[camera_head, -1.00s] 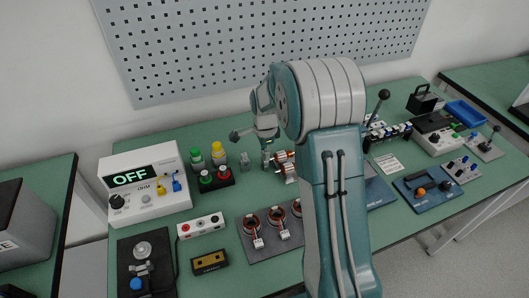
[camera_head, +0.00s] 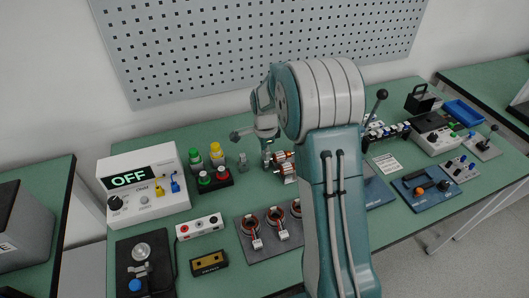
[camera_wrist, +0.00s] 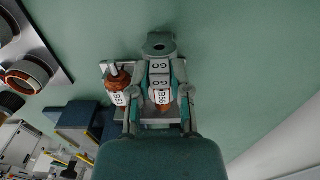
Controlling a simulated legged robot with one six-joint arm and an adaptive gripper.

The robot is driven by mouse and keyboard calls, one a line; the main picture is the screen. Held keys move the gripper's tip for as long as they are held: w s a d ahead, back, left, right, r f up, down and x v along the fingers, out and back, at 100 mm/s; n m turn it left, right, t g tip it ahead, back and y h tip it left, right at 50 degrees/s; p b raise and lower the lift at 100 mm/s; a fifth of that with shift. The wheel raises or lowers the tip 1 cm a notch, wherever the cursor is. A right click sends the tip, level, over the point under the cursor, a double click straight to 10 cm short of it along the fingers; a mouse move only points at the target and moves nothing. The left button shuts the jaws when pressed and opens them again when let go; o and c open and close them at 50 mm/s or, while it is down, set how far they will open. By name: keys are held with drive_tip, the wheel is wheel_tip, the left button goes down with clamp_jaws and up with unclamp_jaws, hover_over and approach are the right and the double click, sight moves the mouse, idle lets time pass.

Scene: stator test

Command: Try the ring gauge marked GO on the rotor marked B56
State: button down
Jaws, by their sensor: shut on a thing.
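In the wrist view, my gripper (camera_wrist: 161,80) is shut on the grey handle of the GO gauge (camera_wrist: 160,67), with GO marked twice on it. The gauge's dark ring end (camera_wrist: 160,42) points away from the gripper. The rotor marked B56 (camera_wrist: 163,98) shows its white label and copper windings between my fingers, partly hidden by the gauge and gripper. I cannot tell whether gauge and rotor touch. A second copper rotor (camera_wrist: 117,98) stands left of it; its label is hard to read. In the head view, copper rotors (camera_head: 287,168) show beside my arm, which hides much there.
A dark plate with several copper-wound stators (camera_head: 251,222) lies in front of the rotors. Green and yellow bottles (camera_head: 216,152), an ohmmeter reading OFF (camera_head: 145,186) and a dark fixture (camera_head: 141,262) stand left. Devices crowd the bench's right side. Bare green bench (camera_wrist: 235,60) shows right of the gauge.

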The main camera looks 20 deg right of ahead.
drive_tip(key=shift+d, duration=0.6)
idle(1.5)
drive_tip(key=shift+a, duration=1.25)
idle(1.5)
drive_tip(key=shift+r, duration=2.5)
